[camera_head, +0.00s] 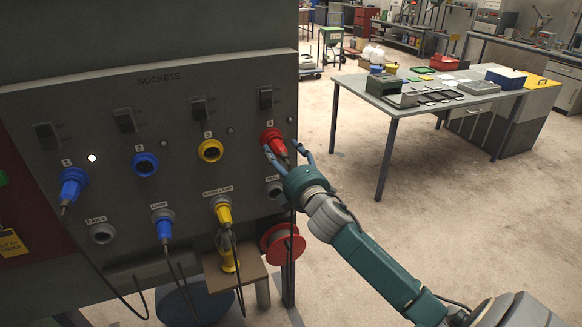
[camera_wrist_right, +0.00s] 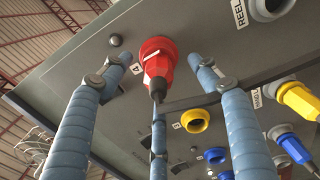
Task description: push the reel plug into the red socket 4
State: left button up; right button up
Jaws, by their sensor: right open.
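The red reel plug (camera_head: 279,146) is at the red socket 4 (camera_head: 269,134), at the right end of the upper socket row. It also shows in the right wrist view (camera_wrist_right: 158,62), its dark cable end toward the camera. The plug and socket line up; I cannot tell how deep the plug sits. My right gripper (camera_head: 286,158) is open, its blue fingers spread around the plug, with gaps at both sides in the wrist view. My left gripper is not in view.
The grey REEL socket (camera_head: 274,189) below is empty. A red cable reel (camera_head: 282,244) hangs lower right. Blue plugs (camera_head: 73,184) and yellow plugs (camera_head: 223,211) with hanging cables occupy other sockets. A small wooden stool (camera_head: 235,276) stands below. The floor to the right is open before a table (camera_head: 408,108).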

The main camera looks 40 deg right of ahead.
jog(key=v, duration=0.8)
jog(key=shift+s, duration=0.15)
jog(key=s+f+m+g+y+b, duration=0.1)
jog(key=s+f+m+g, duration=0.15)
jog(key=f, duration=1.45)
jog(key=s+f+m+g+b, duration=0.1)
jog(key=s+f+m+g, duration=0.15)
jog(key=f, duration=1.35)
jog(key=s+a+f+m+g+b, duration=0.1)
jog(key=s+f+g, duration=0.1)
jog(key=s+f, duration=0.35)
jog(key=s+a+f+m+g+y, duration=0.1)
jog(key=s+a+f, duration=0.15)
jog(key=f, duration=0.65)
jog(key=s+f+m+g+b, duration=0.15)
jog(key=s+f, duration=0.25)
jog(key=f, duration=0.4)
jog(key=s+a+f+m+g, duration=0.1)
jog(key=s+a+f, duration=0.3)
jog(key=s, duration=0.7)
jog(key=s+a+f+m+g+y, duration=0.1)
jog(key=s+a+f+m+g, duration=0.1)
jog(key=s+f, duration=0.7)
jog(key=s+a+f+m+g+y+b, duration=0.1)
jog(key=s+a+f+g, duration=0.3)
jog(key=s, duration=0.9)
jog(key=a+f, duration=0.2)
jog(key=a, duration=0.1)
jog(key=shift+f, duration=0.2)
